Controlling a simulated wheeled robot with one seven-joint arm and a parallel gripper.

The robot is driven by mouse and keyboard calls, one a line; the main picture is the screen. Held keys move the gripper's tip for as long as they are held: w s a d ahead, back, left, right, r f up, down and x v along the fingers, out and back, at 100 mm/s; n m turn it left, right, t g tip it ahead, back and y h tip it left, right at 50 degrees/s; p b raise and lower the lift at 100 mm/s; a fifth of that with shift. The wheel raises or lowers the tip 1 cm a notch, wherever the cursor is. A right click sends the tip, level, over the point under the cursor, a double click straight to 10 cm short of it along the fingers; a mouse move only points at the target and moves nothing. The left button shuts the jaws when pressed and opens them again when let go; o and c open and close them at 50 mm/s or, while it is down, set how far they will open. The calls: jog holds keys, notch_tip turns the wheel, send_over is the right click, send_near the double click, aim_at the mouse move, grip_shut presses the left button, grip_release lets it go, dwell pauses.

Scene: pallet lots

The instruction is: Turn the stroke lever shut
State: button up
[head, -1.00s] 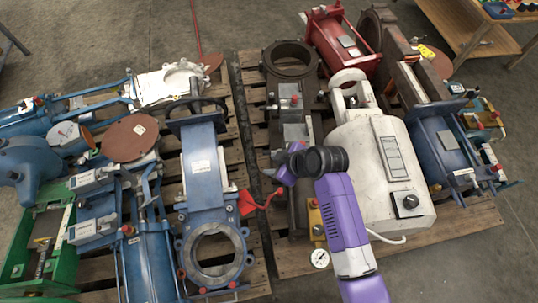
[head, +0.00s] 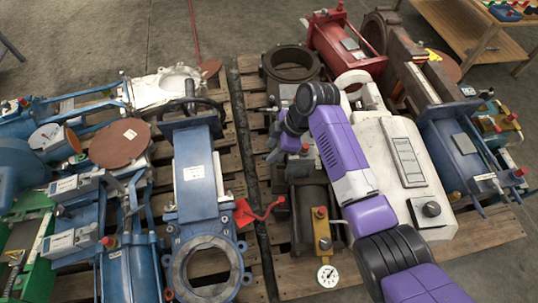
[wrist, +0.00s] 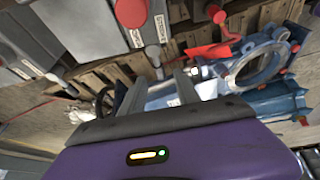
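A red-paddled lever (head: 262,212) lies across the gap between the pallets in the head view; its red paddle also shows in the wrist view (wrist: 205,53). The wrist view also shows a grey lever arm with a round end (wrist: 154,54) and a red knob (wrist: 217,14), beside white label tags (wrist: 135,37) too small to read. I cannot tell which one is the stroke lever. My gripper (wrist: 160,82) has its two grey fingers apart with nothing held between them.
A blue gate valve (head: 197,180) with a handwheel stands on the left pallet. A white actuator box (head: 400,165), a yellow block (head: 322,238) with a red knob and a pressure gauge (head: 327,275) are on the right pallet. Bare floor shows beyond the pallets.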

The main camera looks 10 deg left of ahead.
jog(key=shift+b+x, duration=0.4)
jog(key=shift+x, duration=1)
grip_shut()
